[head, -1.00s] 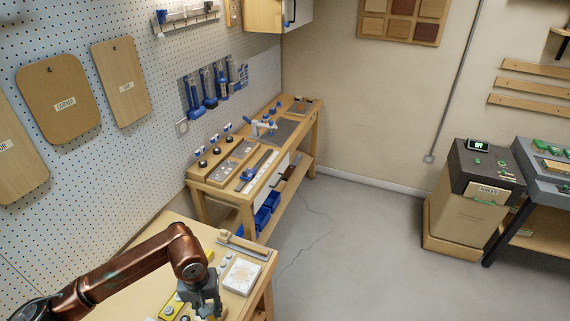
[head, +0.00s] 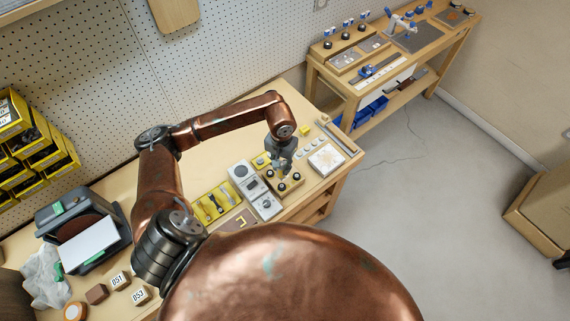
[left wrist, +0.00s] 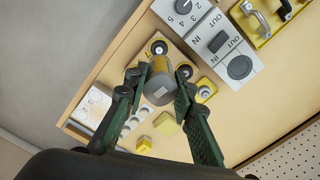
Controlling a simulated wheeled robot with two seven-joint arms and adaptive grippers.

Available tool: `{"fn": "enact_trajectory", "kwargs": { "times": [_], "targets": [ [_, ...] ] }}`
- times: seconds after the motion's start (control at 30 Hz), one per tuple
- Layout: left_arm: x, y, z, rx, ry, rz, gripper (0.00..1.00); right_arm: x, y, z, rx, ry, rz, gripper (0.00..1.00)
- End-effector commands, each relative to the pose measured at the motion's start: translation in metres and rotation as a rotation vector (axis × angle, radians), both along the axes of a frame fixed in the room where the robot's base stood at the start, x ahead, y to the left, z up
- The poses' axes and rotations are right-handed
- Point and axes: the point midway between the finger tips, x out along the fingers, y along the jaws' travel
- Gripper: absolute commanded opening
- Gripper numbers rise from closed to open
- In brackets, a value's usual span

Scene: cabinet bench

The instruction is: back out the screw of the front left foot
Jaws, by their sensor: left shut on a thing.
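My left gripper (head: 281,164) is over the bench, above a small wooden block with round black feet (head: 284,187). In the left wrist view my left gripper (left wrist: 160,86) is shut on a grey and yellow cylinder (left wrist: 158,88), seen end-on, apparently a driver tool. The cylinder stands among the block's feet; black feet (left wrist: 158,47) show beside it. The cylinder hides what lies beneath it, so I cannot tell whether it touches a screw. My right gripper is out of view.
Yellow bins (head: 30,140) are at the far left. Bare bench top shows behind my arm.

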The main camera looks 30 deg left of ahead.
Motion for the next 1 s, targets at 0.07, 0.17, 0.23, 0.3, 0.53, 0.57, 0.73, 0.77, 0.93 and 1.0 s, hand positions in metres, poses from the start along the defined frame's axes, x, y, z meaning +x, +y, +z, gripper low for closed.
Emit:
{"fn": "enact_trajectory", "kwargs": {
  "times": [0.07,0.17,0.23,0.3,0.53,0.57,0.73,0.77,0.93,1.0],
  "targets": [
    [0.0,-0.001,-0.005,-0.001,0.0,0.0,0.0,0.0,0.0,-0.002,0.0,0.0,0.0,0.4],
    [-0.001,-0.001,-0.013,-0.001,0.002,0.001,0.0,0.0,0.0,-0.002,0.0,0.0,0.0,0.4],
    [0.0,0.0,-0.02,-0.001,0.001,0.002,0.0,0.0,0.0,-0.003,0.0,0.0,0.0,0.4],
    [0.0,-0.001,-0.027,-0.002,0.002,0.002,0.0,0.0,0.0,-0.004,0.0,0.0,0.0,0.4],
    [0.001,0.0,-0.046,0.0,-0.001,0.0,0.0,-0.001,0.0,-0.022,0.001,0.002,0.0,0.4],
    [0.001,0.0,-0.047,0.0,-0.001,0.0,0.0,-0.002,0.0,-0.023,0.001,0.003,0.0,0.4],
    [0.001,0.0,-0.047,0.0,-0.001,0.001,0.0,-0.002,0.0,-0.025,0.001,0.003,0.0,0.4],
    [0.0,0.0,-0.046,0.0,-0.001,0.001,0.0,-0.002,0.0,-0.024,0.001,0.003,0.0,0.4],
    [0.0,0.0,-0.046,0.0,-0.001,0.001,0.0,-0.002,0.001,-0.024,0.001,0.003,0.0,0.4],
    [0.0,0.0,-0.046,0.0,-0.001,0.001,0.0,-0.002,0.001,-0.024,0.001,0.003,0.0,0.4]
  ]
}}
